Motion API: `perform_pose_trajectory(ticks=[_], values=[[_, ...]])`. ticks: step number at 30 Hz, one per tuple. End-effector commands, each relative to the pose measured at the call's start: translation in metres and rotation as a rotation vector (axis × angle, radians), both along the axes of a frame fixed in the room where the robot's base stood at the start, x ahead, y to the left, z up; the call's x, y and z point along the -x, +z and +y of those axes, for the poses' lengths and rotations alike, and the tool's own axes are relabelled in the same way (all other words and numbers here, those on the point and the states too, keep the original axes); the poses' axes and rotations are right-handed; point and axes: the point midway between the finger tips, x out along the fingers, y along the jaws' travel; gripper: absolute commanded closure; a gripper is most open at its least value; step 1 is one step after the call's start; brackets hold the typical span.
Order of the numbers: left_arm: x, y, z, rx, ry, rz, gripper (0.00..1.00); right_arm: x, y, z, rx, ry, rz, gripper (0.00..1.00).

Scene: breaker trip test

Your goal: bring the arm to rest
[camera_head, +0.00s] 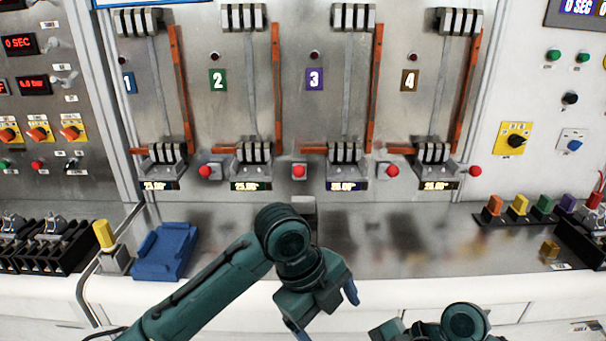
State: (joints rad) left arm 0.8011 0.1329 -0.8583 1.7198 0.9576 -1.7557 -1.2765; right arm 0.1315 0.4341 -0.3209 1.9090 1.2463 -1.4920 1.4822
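My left arm (212,284) comes in from the lower left and bends over the front of the metal counter. My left gripper (324,311) hangs at the counter's front edge, with its two blue fingers apart and nothing seen between them. Part of my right arm (465,322) shows at the bottom edge, right of centre; its gripper fingers are out of the picture. Behind stands the breaker panel with bays numbered 1 (129,83), 2 (218,80), 3 (315,79) and 4 (410,80). Both arms appear clear of the panel.
A blue block-like piece (164,251) lies on the counter at left, beside a yellow-topped post (104,235). Black terminal blocks (45,245) stand at far left. Coloured blocks, including a green one (543,205), stand at right. The counter's (425,262) middle right is clear.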

Motion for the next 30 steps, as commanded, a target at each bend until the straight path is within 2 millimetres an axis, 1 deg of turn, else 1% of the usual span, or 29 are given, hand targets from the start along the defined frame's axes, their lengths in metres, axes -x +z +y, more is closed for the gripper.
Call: perform_pose_trajectory(ticks=[1,4,8,9,11,12,14,15,18,21,27,29,30], values=[[0.012,-0.014,0.002,0.045,0.107,0.041,0.15,0.011,-0.009,0.002,0.030,0.047,-0.081,1.00],[0.025,-0.033,0.011,0.112,0.346,0.108,0.15,0.026,-0.024,-0.002,0.112,0.145,-0.248,1.00],[0.042,-0.059,0.036,0.177,0.688,0.201,0.15,0.044,-0.038,-0.011,0.234,0.275,-0.443,1.00],[0.048,-0.067,0.047,0.191,0.799,0.228,0.15,0.050,-0.042,-0.015,0.276,0.317,-0.496,1.00],[0.058,-0.078,0.065,0.206,0.968,0.268,0.15,0.057,-0.046,-0.023,0.342,0.380,-0.570,1.00],[0.065,-0.086,0.079,0.211,1.084,0.291,0.15,0.063,-0.048,-0.029,0.389,0.424,-0.613,1.00],[0.077,-0.097,0.101,0.215,1.255,0.318,0.15,0.071,-0.050,-0.038,0.461,0.491,-0.670,1.00],[0.086,-0.104,0.116,0.214,1.364,0.332,0.15,0.077,-0.050,-0.045,0.507,0.535,-0.702,1.00],[0.107,-0.116,0.152,0.203,1.604,0.346,0.15,0.089,-0.050,-0.062,0.612,0.636,-0.755,1.00],[0.128,-0.124,0.184,0.187,1.801,0.342,0.15,0.099,-0.049,-0.078,0.700,0.726,-0.784,1.00],[0.170,-0.129,0.241,0.146,2.123,0.288,0.15,0.120,-0.042,-0.108,0.847,0.890,-0.792,1.00],[0.183,-0.129,0.257,0.132,2.209,0.261,0.15,0.127,-0.040,-0.117,0.886,0.940,-0.786,1.00],[0.174,-0.137,0.252,0.169,2.193,0.257,0.15,0.119,-0.048,-0.114,0.891,0.934,-0.816,1.00]])
